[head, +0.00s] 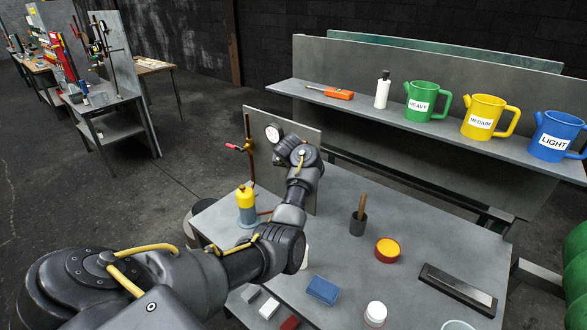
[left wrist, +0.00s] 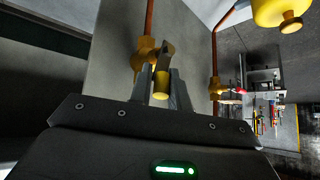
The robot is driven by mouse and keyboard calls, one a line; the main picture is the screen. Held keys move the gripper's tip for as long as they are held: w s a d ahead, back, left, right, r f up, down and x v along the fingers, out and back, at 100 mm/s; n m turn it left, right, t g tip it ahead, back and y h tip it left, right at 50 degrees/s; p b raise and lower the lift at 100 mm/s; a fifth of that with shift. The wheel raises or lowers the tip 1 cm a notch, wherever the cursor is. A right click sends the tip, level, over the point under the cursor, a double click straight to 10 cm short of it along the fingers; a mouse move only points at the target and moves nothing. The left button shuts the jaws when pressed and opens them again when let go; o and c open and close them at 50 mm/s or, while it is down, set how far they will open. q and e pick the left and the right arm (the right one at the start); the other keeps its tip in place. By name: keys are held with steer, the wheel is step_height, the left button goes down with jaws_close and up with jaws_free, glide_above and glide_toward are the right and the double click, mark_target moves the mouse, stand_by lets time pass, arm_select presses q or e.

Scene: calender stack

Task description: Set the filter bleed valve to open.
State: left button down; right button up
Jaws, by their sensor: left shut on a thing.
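In the left wrist view, my left gripper (left wrist: 163,88) is shut on a yellow-tipped lever (left wrist: 162,84), with one finger on each side. The lever belongs to a brass valve (left wrist: 146,50) on a copper pipe at the upright grey panel (left wrist: 112,60). I see no label naming this valve. In the head view, my left arm reaches to the panel (head: 313,180) and its wrist hides the gripper and this lever. A second valve with a red handle (head: 234,147) is on a pipe at the panel's left; it also shows in the left wrist view (left wrist: 238,91). My right gripper is not in view.
A yellow-topped filter bowl (head: 246,207) and a round gauge (head: 273,133) are close to my arm. Labelled jugs stand on the back shelf (head: 345,104).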

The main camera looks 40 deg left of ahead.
arm_select(q)
steer(key=shift+a+f+n+h, duration=0.1)
steer(key=shift+a+n+h, duration=0.4)
steer(key=shift+h, duration=0.8)
